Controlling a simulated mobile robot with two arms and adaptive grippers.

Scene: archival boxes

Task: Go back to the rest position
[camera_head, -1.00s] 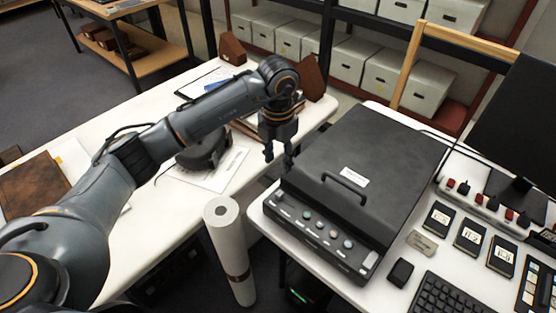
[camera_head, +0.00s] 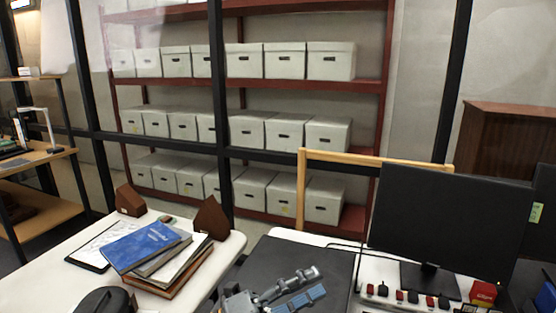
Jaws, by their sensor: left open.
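My left gripper (camera_head: 315,281) shows at the bottom centre of the head view, in front of the dark flat-topped case (camera_head: 300,262). Its two grey-blue fingers point to the right and stand apart, with nothing between them. Most of its wrist and all of its arm are below the frame. I cannot tell how high it is above the case. My right gripper is out of view.
A white table (camera_head: 40,285) at left bears a stack of books with a blue book (camera_head: 146,246) on top and brown wedge blocks (camera_head: 211,218). A black monitor (camera_head: 445,222) stands at right. Red shelves (camera_head: 300,85) with grey archival boxes (camera_head: 330,62) stand behind a black frame.

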